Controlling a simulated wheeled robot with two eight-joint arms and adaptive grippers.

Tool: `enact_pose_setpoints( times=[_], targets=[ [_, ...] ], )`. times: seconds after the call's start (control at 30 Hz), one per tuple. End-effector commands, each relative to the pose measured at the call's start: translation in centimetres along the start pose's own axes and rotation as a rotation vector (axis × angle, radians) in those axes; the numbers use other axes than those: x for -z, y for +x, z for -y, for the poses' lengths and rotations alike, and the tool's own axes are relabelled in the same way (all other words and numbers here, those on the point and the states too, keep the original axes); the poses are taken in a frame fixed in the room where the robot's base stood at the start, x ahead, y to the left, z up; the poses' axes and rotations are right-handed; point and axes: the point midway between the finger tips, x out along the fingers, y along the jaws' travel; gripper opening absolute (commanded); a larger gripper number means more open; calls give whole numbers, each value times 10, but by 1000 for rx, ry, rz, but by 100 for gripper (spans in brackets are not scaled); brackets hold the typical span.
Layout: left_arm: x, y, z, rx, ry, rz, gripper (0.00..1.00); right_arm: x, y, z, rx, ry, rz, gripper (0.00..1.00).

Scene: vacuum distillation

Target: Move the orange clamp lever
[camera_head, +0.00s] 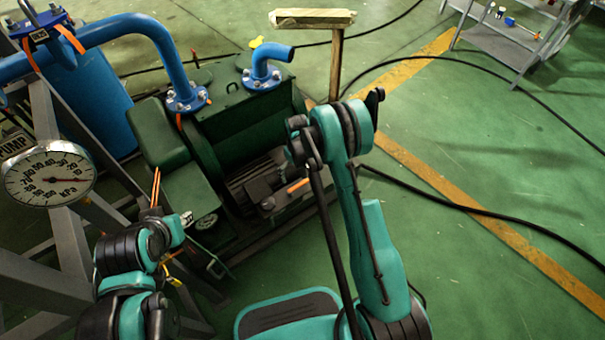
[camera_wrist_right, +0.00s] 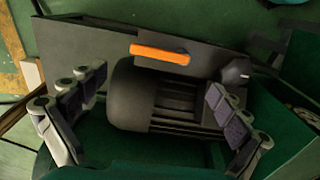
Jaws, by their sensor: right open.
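The orange clamp lever (camera_wrist_right: 160,54) is a short bar on a dark flat housing, lying nearly level in the right wrist view. It also shows in the head view (camera_head: 298,186), low on the right side of the green pump unit. My right gripper (camera_wrist_right: 158,88) is open and empty, its two padded fingers spread wide, with the lever beyond and between them. In the head view my right gripper (camera_head: 303,150) is partly hidden by its own arm, just above the lever. My left gripper (camera_head: 186,218) is small and partly hidden at lower left; its fingers are unclear.
A dark ribbed motor (camera_wrist_right: 160,98) sits just below the lever. Blue pipes (camera_head: 110,30) and a round gauge (camera_head: 49,175) on a grey frame stand at left. A wooden-topped post (camera_head: 312,18) rises behind. Black cables cross the open green floor at right.

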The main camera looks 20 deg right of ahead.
Motion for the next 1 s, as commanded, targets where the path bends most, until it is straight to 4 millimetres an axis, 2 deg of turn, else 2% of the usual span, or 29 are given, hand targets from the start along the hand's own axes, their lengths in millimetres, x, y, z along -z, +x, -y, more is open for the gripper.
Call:
enact_pose_setpoints(
  times=[0.4,0.5,0.63,0.87,0.9,1.0],
  targets=[
    [-15,21,0,0,0,0,31,0,63,0,1,-1,3,100],
    [-18,24,0,0,0,0,31,0,74,0,1,-1,2,100],
    [-19,26,0,0,0,0,31,0,80,0,1,-1,2,100],
    [-18,25,0,0,0,0,31,0,80,0,1,-1,2,100],
    [-18,25,0,0,0,0,31,0,80,0,1,-1,2,97],
    [-18,25,0,0,0,0,31,0,80,0,1,-1,2,71]
  ],
)
